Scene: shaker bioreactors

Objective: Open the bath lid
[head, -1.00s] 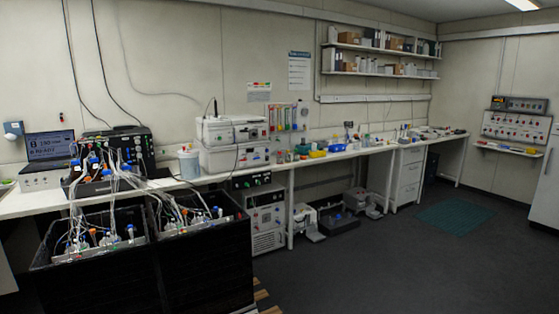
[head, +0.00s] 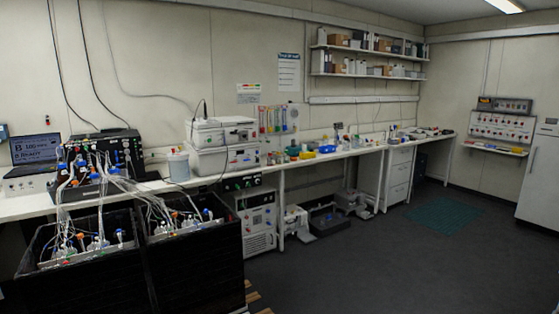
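No bath lid can be made out for certain. Two open-topped black tubs, the left one (head: 95,262) and the right one (head: 193,237), stand at the lower left. They hold several bottles with blue and orange caps and many clear tubes, and I see no lid over them. A white boxy instrument with a flat top (head: 220,123) stands on the bench; I cannot tell whether it is a bath or whether its top is a lid. Neither of my grippers is in view.
A white cabinet (head: 538,180) stands at the right edge. The dark floor (head: 400,260) is clear at the centre and right.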

